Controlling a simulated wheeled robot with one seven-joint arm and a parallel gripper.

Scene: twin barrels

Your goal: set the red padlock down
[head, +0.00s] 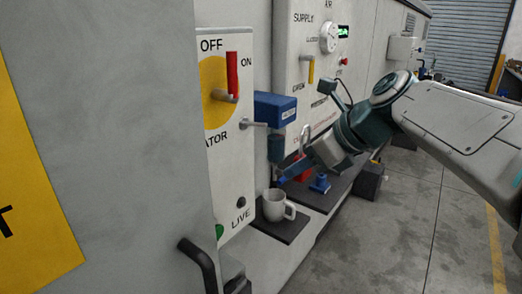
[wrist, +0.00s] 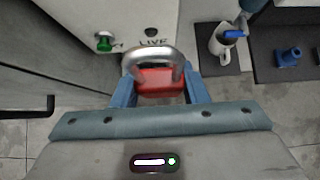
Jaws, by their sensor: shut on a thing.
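The red padlock (wrist: 158,83) is between the two blue fingers of my gripper (wrist: 160,92) in the wrist view. Its silver shackle points away from my wrist, toward the panel marked LIVE. In the head view my gripper (head: 289,177) is in front of the panels, above a dark shelf. A bit of the red padlock (head: 302,170) shows there, mostly hidden by my gripper. The padlock is held off any surface that I can see under it.
A white mug (head: 274,206) stands on a dark shelf (head: 282,230), and a blue object (head: 320,183) on a second dark shelf (head: 318,203). A red handle (head: 232,73) and a blue box (head: 275,108) stick out from the panels. Open floor lies right.

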